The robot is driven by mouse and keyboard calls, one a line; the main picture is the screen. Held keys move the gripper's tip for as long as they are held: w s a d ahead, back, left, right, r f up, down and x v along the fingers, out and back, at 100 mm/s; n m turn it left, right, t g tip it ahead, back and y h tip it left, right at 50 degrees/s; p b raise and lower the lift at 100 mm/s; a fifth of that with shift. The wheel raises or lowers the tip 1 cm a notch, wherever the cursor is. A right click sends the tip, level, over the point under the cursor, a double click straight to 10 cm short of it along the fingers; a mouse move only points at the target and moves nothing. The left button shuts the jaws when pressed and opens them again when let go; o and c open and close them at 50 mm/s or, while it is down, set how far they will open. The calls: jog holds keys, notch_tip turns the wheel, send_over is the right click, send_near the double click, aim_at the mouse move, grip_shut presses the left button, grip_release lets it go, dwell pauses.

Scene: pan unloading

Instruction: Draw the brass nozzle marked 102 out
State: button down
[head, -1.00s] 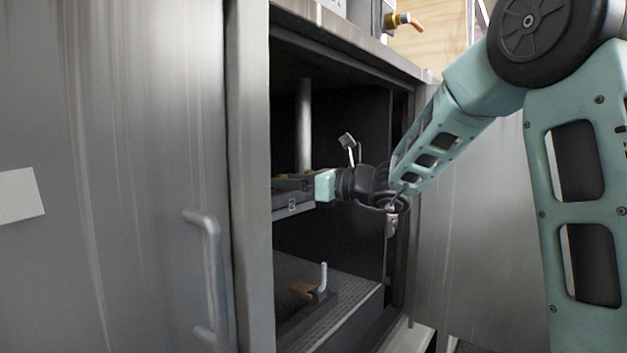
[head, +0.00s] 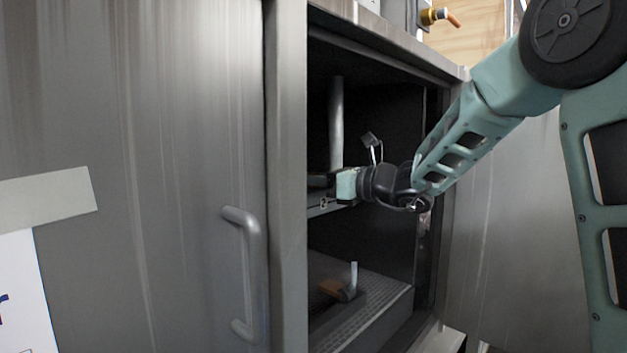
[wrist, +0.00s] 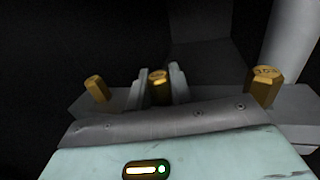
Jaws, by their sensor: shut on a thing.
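My gripper (wrist: 158,74) is shut on the middle brass nozzle (wrist: 158,83), with one grey finger on each side of it in the wrist view. The nozzle's top has a mark that I cannot read. A second brass nozzle (wrist: 96,89) stands to the left, apart from the fingers. In the head view my gripper (head: 324,181) reaches into the dark cabinet above a ledge with a plate marked 2 (head: 323,203). The cabinet's front post partly hides the fingers, and the nozzles are not visible there.
A steel door with a handle (head: 250,270) fills the left side. A vertical pipe (head: 336,120) rises behind my gripper. A mesh lower shelf (head: 385,297) carries a brown block with an upright metal handle (head: 353,277). The space between ledge and lower shelf looks clear.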

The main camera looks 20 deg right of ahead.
jog(key=shift+r+p, duration=0.4)
jog(key=shift+r, duration=0.35)
dwell(0.4)
jog(key=shift+r+p, duration=1.05)
jog(key=shift+r, duration=0.8)
